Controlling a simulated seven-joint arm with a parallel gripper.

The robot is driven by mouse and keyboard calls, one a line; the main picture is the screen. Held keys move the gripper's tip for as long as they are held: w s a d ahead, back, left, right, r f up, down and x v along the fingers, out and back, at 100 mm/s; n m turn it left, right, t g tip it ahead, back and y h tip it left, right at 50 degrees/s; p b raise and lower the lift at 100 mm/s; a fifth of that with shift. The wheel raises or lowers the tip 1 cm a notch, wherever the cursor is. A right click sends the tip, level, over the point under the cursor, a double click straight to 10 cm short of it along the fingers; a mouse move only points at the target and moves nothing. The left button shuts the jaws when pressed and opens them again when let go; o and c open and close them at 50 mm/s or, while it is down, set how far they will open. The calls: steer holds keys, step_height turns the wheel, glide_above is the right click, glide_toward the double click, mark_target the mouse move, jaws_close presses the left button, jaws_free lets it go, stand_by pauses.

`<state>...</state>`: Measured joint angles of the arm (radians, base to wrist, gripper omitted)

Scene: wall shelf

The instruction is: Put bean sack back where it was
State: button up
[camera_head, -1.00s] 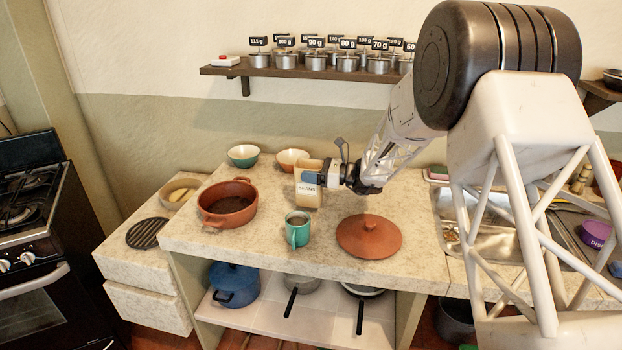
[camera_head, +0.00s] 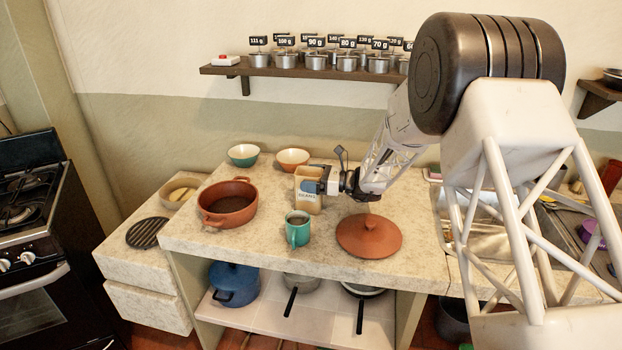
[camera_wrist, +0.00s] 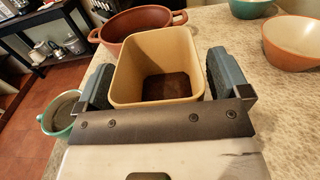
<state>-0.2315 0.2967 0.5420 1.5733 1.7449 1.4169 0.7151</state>
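The bean sack (camera_head: 308,203) is a tan, box-like open container with a BEANS label. It stands upright at the middle of the counter, at or just above the surface; I cannot tell whether it touches. My gripper (camera_head: 318,184) reaches it from the right, with one blue finger across its front. In the wrist view my gripper (camera_wrist: 162,85) has a finger against each side of the sack (camera_wrist: 155,41), closed on it. I look down into the open top and see a dark brown content low inside.
A terracotta pot (camera_head: 229,203) stands left of the sack, a green mug (camera_head: 297,230) in front, and a terracotta lid (camera_head: 368,237) to the front right. A green bowl (camera_head: 243,155) and an orange bowl (camera_head: 292,159) stand behind. Counter is free right of the sack.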

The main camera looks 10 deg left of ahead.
steer(key=shift+r, duration=0.15)
steer(key=d, duration=1.2)
stand_by(0.9)
steer(key=s+d+r+n+g+h, duration=0.1)
steer(key=s+d+r+n+h, duration=0.25)
steer(key=s, duration=0.45)
steer(key=s+d+r+n+h, duration=0.25)
steer(key=s+r, duration=0.25)
steer(key=s, duration=0.3)
steer(key=s+d+r+n+g+h, duration=0.1)
steer(key=s+d+r+n+h, duration=0.2)
steer(key=s, duration=0.5)
steer(key=s+d+n+t+h, duration=0.1)
steer(key=s+d+n+h, duration=0.2)
steer(key=s, duration=0.6)
steer(key=s+d+r+n+t+h, duration=0.1)
steer(key=s+d+n+t+h, duration=0.1)
steer(key=s+d, duration=0.6)
steer(key=s+d+n+t+h, duration=0.1)
steer(key=s+d+n+h, duration=0.2)
steer(key=s, duration=0.7)
steer(key=shift+s+d+r+n+t+h, duration=0.35)
steer(key=shift+d+h, duration=0.25)
steer(key=shift+d, duration=0.55)
